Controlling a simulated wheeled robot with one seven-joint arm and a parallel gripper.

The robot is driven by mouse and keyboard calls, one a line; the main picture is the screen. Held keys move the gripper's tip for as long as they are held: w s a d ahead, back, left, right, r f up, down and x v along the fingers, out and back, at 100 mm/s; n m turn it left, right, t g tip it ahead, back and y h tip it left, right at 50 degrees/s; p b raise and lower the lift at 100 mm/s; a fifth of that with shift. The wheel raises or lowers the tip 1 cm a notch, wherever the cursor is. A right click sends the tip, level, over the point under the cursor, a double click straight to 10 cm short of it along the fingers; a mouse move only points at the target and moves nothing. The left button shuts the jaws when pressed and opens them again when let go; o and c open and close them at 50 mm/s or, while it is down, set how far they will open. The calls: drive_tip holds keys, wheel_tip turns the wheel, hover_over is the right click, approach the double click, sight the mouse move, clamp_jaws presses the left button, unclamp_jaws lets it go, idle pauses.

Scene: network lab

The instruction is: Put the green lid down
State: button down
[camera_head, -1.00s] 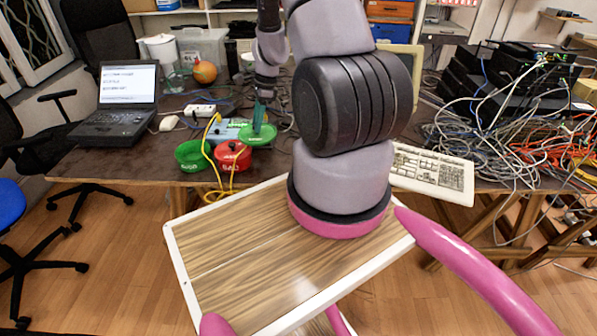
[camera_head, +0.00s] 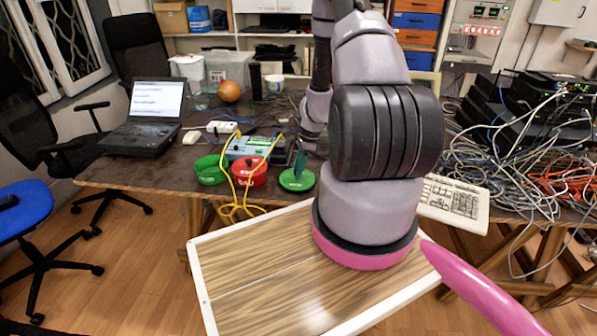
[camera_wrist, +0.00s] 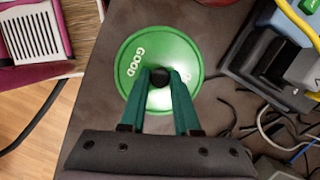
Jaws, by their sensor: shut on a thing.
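The green lid (camera_head: 297,181) is a round disc with a dark knob and white lettering reading "GOOD" in the wrist view (camera_wrist: 158,45). It is at the table's front edge, right of the red container (camera_head: 248,172), lying flat on or just above the tabletop; I cannot tell whether it touches. My gripper (camera_wrist: 160,80) has its green fingers shut on the lid's knob, pointing down. The green container (camera_head: 211,169) stands open at the left of the red one, with no lid on it.
A yellow cable (camera_head: 234,183) loops over the table edge by the containers. A laptop (camera_head: 150,120) is at the left and a keyboard (camera_head: 455,200) at the right. Tangled cables (camera_head: 500,160) cover the table's right side.

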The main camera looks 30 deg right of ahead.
drive_tip(key=shift+f, duration=0.35)
drive_tip(key=shift+f, duration=0.15)
drive_tip(key=c, duration=0.6)
unclamp_jaws()
drive_tip(key=shift+c, duration=0.2)
